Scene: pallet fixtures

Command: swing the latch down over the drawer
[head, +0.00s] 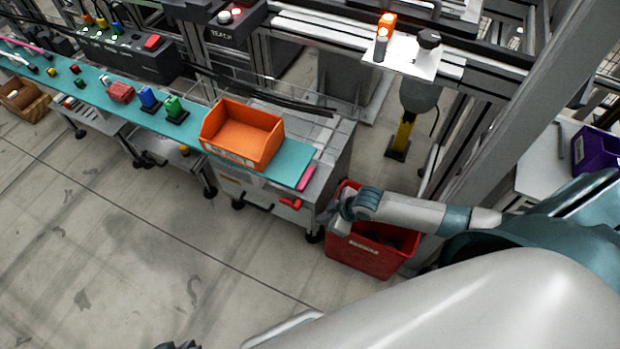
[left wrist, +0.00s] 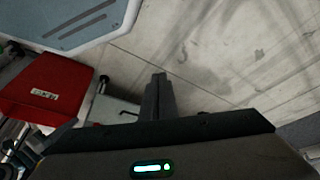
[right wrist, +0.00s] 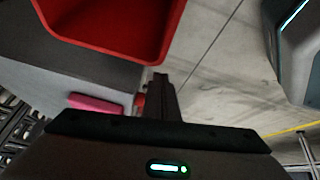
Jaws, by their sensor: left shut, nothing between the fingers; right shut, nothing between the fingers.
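The red latch (head: 290,203) is on the bench's front, at the right end of the drawer (head: 243,193). It points roughly sideways in the head view; I cannot tell whether it lies over the drawer front. In the right wrist view the latch (right wrist: 140,102) shows just left of my right gripper (right wrist: 162,92), which is shut and empty. I cannot tell whether they touch. In the head view the right gripper (head: 330,210) is to the right of the latch. My left gripper (left wrist: 157,92) is shut and empty over the floor; only a dark bit shows at the head view's bottom edge.
A red bin (head: 352,258) stands on the floor under my right forearm, close to the bench corner. An orange bin (head: 270,158) and a pink block (head: 305,178) lie on the teal bench top (head: 195,130). The floor in front is clear.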

